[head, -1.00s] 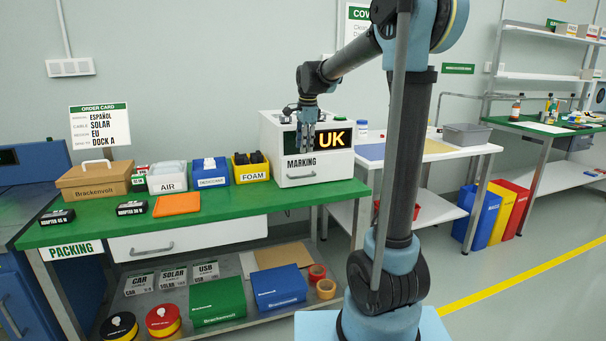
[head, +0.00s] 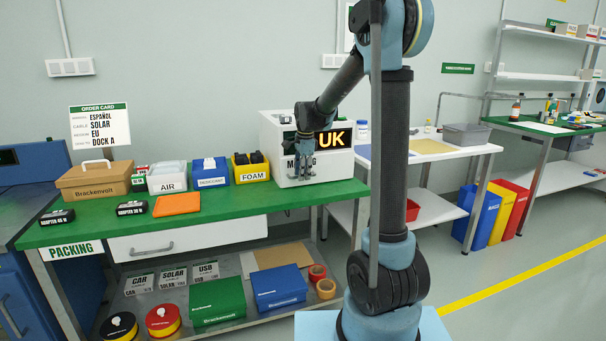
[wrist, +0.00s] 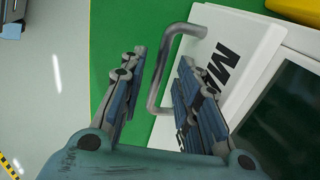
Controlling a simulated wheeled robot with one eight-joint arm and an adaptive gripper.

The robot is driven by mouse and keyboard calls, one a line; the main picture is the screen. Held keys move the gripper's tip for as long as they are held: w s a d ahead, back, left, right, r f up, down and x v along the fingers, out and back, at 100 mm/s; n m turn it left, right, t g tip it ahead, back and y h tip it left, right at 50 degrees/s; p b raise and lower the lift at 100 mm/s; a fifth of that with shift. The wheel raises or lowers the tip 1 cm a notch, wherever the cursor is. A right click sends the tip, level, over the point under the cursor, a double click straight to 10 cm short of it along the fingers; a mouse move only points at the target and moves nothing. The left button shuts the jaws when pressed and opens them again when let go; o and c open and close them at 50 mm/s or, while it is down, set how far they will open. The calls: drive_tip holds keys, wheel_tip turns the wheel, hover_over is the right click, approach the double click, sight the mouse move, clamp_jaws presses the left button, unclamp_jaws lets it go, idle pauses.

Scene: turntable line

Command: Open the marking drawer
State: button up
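The marking machine (head: 268,150) is a white box on the right end of the green bench, with a lit "UK" display (head: 332,139). Its white marking drawer (head: 335,166) sits below the display and appears closed. In the wrist view the drawer front (wrist: 232,35) carries black lettering and a grey bar handle (wrist: 156,85). My gripper (head: 304,172) is low in front of the drawer, hiding part of the lettering and the handle in the head view. In the wrist view my gripper (wrist: 163,58) is open, its fingers on either side of the handle, with gaps visible.
A yellow foam bin (head: 250,176), blue bin (head: 211,180) and white air bin (head: 167,184) stand left of the machine. An orange pad (head: 177,204) lies in front of them. The green bench top (head: 255,199) is clear before the drawer.

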clamp_jaws()
drive_tip(key=s+d, duration=0.3)
drive_tip(key=s, duration=0.7)
drive_tip(key=s+d, duration=0.3)
drive_tip(key=s, duration=0.7)
drive_tip(key=shift+d, duration=0.25)
drive_tip(key=shift+s, duration=0.1)
unclamp_jaws()
wheel_tip(320, 180, up, 12)
drive_tip(key=s, duration=0.2)
drive_tip(key=shift+d+f, duration=0.15)
drive_tip(key=shift+d, duration=0.25)
